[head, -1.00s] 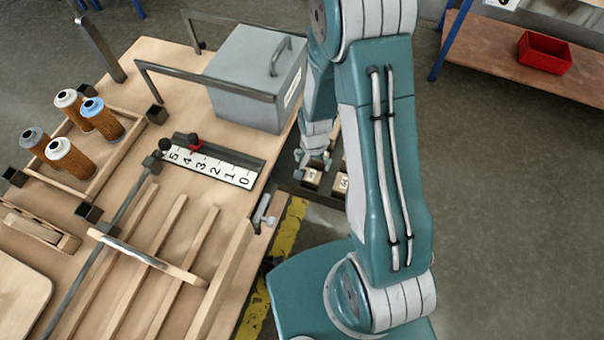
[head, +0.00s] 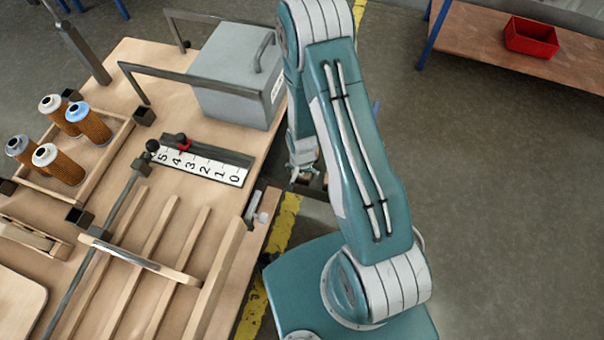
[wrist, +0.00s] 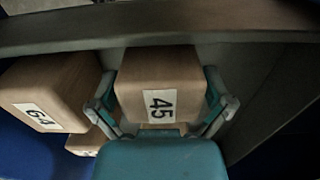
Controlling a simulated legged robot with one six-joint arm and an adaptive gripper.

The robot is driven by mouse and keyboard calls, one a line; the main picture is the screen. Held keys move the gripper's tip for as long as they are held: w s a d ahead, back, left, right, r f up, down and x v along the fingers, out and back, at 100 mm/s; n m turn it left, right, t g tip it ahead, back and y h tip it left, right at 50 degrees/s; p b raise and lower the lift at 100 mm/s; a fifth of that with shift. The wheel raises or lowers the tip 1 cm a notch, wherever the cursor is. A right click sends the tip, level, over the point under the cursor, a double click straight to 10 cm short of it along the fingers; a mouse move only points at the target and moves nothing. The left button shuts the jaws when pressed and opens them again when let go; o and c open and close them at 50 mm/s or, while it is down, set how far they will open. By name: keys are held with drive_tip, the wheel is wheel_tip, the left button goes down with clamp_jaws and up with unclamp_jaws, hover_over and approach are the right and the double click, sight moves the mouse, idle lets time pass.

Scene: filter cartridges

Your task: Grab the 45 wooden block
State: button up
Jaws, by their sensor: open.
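The wooden block marked 45 (wrist: 159,80) is in the middle of the wrist view, its label turned sideways. My gripper (wrist: 161,101) is open, with one finger on each side of this block. I cannot tell whether the fingers touch it. In the head view my gripper (head: 304,178) is low beside the table's right edge, and the 45 block cannot be made out there.
A wooden block marked 64 (wrist: 48,92) stands close to the left of the gripper, with another block (wrist: 88,142) partly hidden below it. A dark tray wall (wrist: 150,25) runs behind the blocks. The workbench (head: 225,215) lies left of my arm.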

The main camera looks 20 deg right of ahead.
drive_tip(key=shift+a, duration=0.1)
drive_tip(key=c, duration=1)
drive_tip(key=shift+o, duration=0.2)
drive_tip(key=shift+r, duration=0.1)
